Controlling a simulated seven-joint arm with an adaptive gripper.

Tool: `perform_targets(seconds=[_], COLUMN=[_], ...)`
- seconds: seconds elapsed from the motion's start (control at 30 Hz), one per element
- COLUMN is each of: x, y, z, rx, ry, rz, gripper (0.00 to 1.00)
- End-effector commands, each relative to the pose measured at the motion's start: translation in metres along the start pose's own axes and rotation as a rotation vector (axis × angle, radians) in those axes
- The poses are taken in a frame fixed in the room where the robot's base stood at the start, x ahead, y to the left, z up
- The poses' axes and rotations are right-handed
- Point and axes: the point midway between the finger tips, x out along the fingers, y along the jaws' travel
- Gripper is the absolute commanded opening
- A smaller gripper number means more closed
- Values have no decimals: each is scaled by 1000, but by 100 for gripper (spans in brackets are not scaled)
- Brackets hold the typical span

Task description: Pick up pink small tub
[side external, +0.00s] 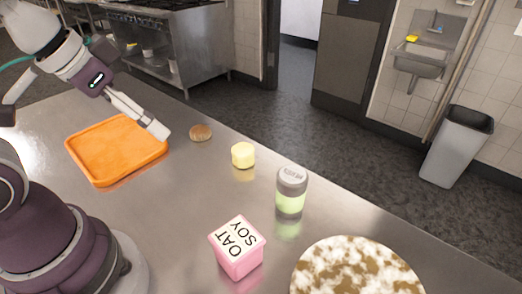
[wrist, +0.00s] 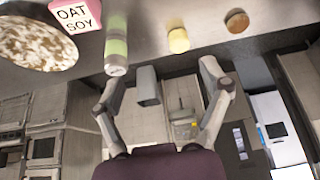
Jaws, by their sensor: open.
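The pink small tub (side external: 238,250) is a square box with a white top lettered OAT SOY. It stands on the steel counter at the front middle of the side view. It also shows in the wrist view (wrist: 76,15), at the top left. My gripper (side external: 158,130) is at the left in the side view, over the right part of the orange tray and well apart from the tub. In the wrist view my gripper (wrist: 162,78) has its two fingers spread wide with nothing held between them.
A green-bodied shaker (side external: 291,192) stands behind the tub to the right. A yellow round piece (side external: 243,155) and a brown bun (side external: 200,132) lie farther back. A brown-and-white round board (side external: 355,275) is at the right front. The orange tray (side external: 100,160) lies at left.

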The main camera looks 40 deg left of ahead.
Motion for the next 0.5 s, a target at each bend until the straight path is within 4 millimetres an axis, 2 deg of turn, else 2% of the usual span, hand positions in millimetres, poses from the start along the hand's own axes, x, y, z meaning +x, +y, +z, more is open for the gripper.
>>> perform_targets(seconds=[0.03, 0.1, 0.4, 0.47, 0.5], x=[0, 0, 0, 2, 5], y=[0, 0, 0, 3, 9], z=[0, 0, 0, -2, -3], rx=[0, 0, 3, 49, 125], ry=[0, 0, -1, -16, -41], rz=[0, 0, 0, 9, 23], gripper=[88, 97, 98, 98, 98])
